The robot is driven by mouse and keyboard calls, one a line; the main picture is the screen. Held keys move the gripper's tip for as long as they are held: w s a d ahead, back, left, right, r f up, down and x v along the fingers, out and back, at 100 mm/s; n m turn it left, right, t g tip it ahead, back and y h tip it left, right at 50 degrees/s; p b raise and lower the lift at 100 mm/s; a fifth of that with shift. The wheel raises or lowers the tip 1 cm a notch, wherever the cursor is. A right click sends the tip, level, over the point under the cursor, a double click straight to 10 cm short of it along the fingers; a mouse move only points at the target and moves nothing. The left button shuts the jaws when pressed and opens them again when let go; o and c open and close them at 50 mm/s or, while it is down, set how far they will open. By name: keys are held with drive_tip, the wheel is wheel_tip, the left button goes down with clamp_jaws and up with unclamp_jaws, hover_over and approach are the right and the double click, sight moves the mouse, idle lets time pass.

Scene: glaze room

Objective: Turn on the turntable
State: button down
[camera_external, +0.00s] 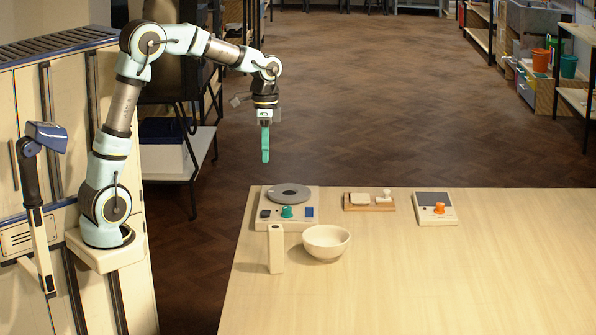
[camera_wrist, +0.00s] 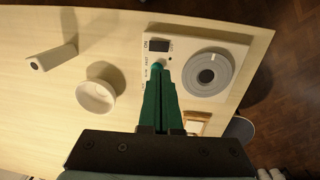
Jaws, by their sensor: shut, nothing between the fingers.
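The turntable (camera_external: 305,194) is a white box with a grey round disc (camera_external: 289,193), at the back left corner of the table. A green knob (camera_external: 287,212), a dark patch (camera_external: 265,213) and a blue patch (camera_external: 309,212) show on its front. In the wrist view the turntable's disc (camera_wrist: 207,72) is right of the fingers and a dark rectangular panel part (camera_wrist: 158,45) lies just beyond the fingertips. My gripper (camera_external: 265,160) is shut and empty, pointing down, above and apart from the turntable. In the wrist view its green fingers (camera_wrist: 161,70) hide part of the control panel.
A white bowl (camera_external: 326,242) and an upright pale block (camera_external: 275,252) stand in front of the turntable. A small wooden tray (camera_external: 355,207) and a box with an orange knob (camera_external: 436,219) are to its right. The front and right of the table (camera_external: 450,285) are clear.

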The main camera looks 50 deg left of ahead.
sight(265, 214)
drive_tip(key=b, duration=0.5)
drive_tip(key=shift+s+d+r+g+h, duration=0.1)
drive_tip(key=shift+s+r+g+h, duration=0.1)
drive_tip(key=shift+g+h, duration=0.1)
drive_tip(key=shift+f, duration=0.15)
drive_tip(key=f, duration=0.4)
drive_tip(key=s+d+f+p, duration=0.1)
drive_tip(key=f, duration=0.4)
drive_tip(key=f+p, duration=0.1)
drive_tip(key=f, duration=0.3)
drive_tip(key=shift+s+d+f, duration=0.2)
drive_tip(key=shift+f, duration=0.15)
